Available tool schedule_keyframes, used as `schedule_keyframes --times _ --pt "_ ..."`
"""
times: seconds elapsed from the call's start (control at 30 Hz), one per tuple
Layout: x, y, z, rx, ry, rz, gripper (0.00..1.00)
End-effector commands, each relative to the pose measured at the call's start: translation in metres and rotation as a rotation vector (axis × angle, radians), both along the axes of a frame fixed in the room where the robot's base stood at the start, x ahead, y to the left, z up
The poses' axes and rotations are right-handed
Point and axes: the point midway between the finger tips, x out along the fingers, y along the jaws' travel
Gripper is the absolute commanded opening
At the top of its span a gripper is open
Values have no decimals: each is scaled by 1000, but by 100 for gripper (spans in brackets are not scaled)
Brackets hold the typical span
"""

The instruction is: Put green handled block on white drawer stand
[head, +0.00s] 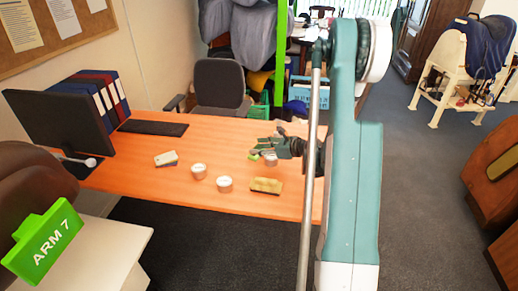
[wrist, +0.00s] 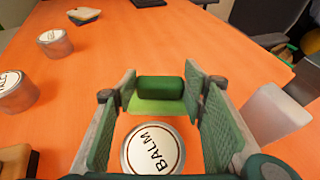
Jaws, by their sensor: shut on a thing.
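The green handled block (wrist: 160,90) has a dark green grip on a lighter green base. In the wrist view it sits between the fingertips of my gripper (wrist: 161,84), which is shut on it. In the head view my gripper (head: 268,150) is low over the desk's right part, and a bit of the green block (head: 254,157) shows at its tips. Whether the base touches the desk is unclear. A white stand (head: 112,243) with a flat, bare top is at the lower left of the head view; its drawers are not visible.
A balm tin (wrist: 153,148) is close below my gripper. Two more tins (head: 198,171) (head: 224,184), a yellowish block (head: 266,187) and a small stack (head: 166,158) lie on the orange desk (head: 150,196). A monitor (head: 58,122) and green ARM 7 sign (head: 45,243) are at left.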

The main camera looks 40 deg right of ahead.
Motion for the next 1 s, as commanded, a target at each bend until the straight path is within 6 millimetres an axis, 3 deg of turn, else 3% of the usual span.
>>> schedule_keyframes --times 0.1,0.13,0.23,0.77,1.0 --pt "0 0 -3 0 0 0 27" --pt "0 0 -4 0 0 0 43" --pt "0 0 -3 0 0 0 57" --pt "0 0 2 0 0 0 57" --pt "-23 -10 12 1 0 -3 57"
